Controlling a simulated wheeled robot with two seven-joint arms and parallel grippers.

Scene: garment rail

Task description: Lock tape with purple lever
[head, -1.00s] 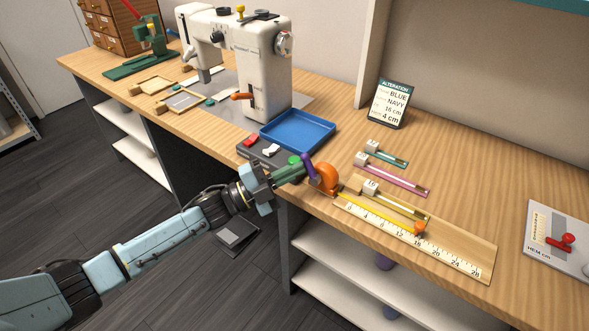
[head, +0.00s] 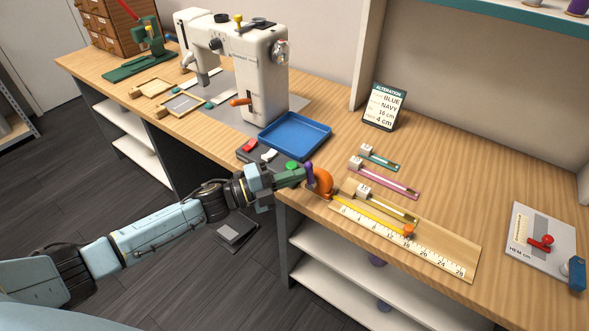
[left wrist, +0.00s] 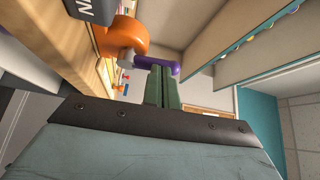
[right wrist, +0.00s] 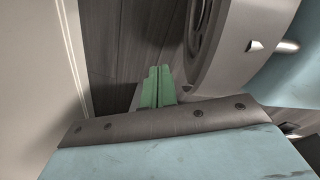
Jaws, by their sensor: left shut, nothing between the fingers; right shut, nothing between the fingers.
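The orange tape measure (head: 324,182) sits at the left end of the ruler board (head: 440,260). Its yellow tape (head: 375,219) runs out along the ruler to a small orange end piece (head: 408,231). The purple lever (head: 309,172) stands on the tape measure's left side; it also shows in the left wrist view (left wrist: 165,66). My left gripper (head: 301,173) is shut and empty, its green fingertips (left wrist: 163,68) at the lever; whether they touch it I cannot tell. My right gripper (right wrist: 158,70) is shut and empty, away from the bench, over the dark floor.
A blue tray (head: 295,136) and a dark box with coloured buttons (head: 258,152) lie behind my left gripper. Coloured sliding gauges (head: 388,181) lie behind the ruler. The sewing machine (head: 262,75) is at back left.

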